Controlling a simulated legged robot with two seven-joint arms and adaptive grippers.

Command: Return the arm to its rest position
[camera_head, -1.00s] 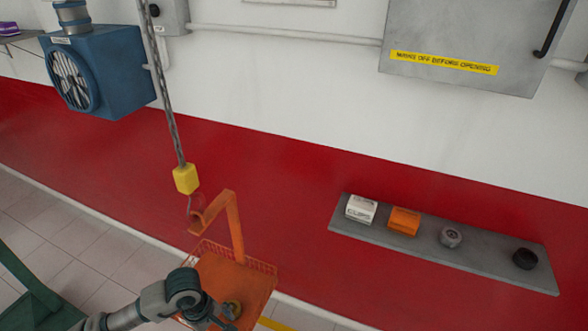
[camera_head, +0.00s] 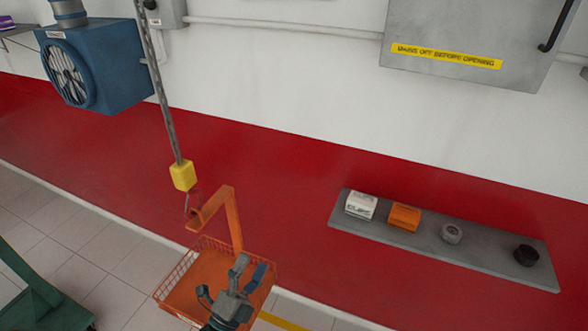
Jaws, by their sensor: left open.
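My left gripper (camera_head: 231,279) shows at the bottom centre of the head view, with its grey fingers spread open and nothing between them. It is in front of the orange basket (camera_head: 184,296), which hangs by an orange arm from a hook under a yellow block (camera_head: 183,176) on a chain. The gripper hides part of the basket's floor. I cannot tell whether it touches the basket. My right gripper is not in view.
A grey shelf (camera_head: 478,257) on the red wall holds a white box (camera_head: 361,205), an orange box (camera_head: 404,217), a grey round part (camera_head: 451,233) and a black round part (camera_head: 526,255). A blue fan unit (camera_head: 105,65) is at upper left. Green equipment (camera_head: 38,300) stands at lower left.

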